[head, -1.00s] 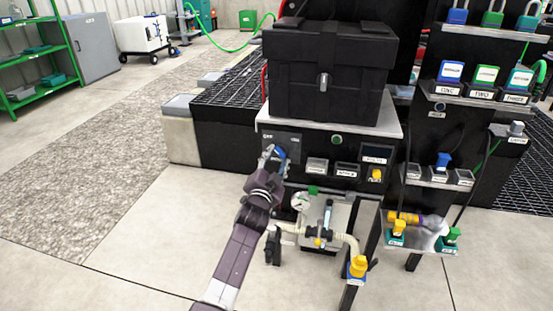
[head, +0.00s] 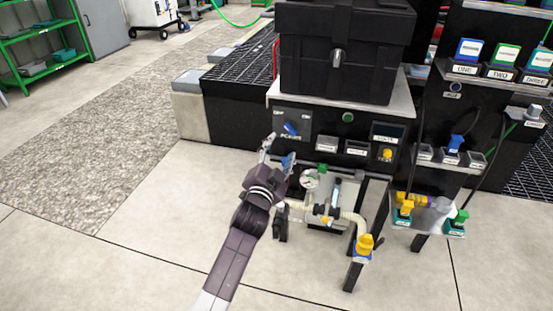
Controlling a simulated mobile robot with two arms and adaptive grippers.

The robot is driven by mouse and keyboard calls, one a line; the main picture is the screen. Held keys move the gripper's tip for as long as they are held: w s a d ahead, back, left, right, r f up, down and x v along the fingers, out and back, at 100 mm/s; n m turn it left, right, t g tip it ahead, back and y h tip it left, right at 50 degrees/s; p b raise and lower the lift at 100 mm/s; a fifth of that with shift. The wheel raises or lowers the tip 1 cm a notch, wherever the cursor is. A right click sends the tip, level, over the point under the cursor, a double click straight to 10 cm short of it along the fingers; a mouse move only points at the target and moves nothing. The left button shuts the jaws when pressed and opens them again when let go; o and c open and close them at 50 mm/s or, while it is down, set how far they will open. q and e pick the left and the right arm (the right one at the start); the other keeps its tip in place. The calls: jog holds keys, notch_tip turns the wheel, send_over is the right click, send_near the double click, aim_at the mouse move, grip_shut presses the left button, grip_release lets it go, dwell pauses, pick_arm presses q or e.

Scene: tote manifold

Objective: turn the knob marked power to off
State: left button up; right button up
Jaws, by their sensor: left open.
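The power knob (head: 291,128) is blue and sits on a dark panel below the black tote, in the head view. Faint marks show above it at left and right, with a word below it. The knob's bar slants from upper left to lower right, its upper end towards the left mark. My left gripper (head: 278,149) is open and empty, just in front of and below the knob, apart from it in the picture. One finger is at the left, and the other, with a blue patch, is at the right. My right gripper is not in view.
Right of the knob are a green button (head: 347,118), labelled boxes and a yellow button (head: 387,153). Below stand a gauge (head: 310,179), pipes and a yellow-topped valve (head: 365,243). A black tote (head: 345,60) rests on the shelf above. The floor at left is clear.

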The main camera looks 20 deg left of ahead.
pick_arm(q)
jog(key=shift+s, duration=2.05)
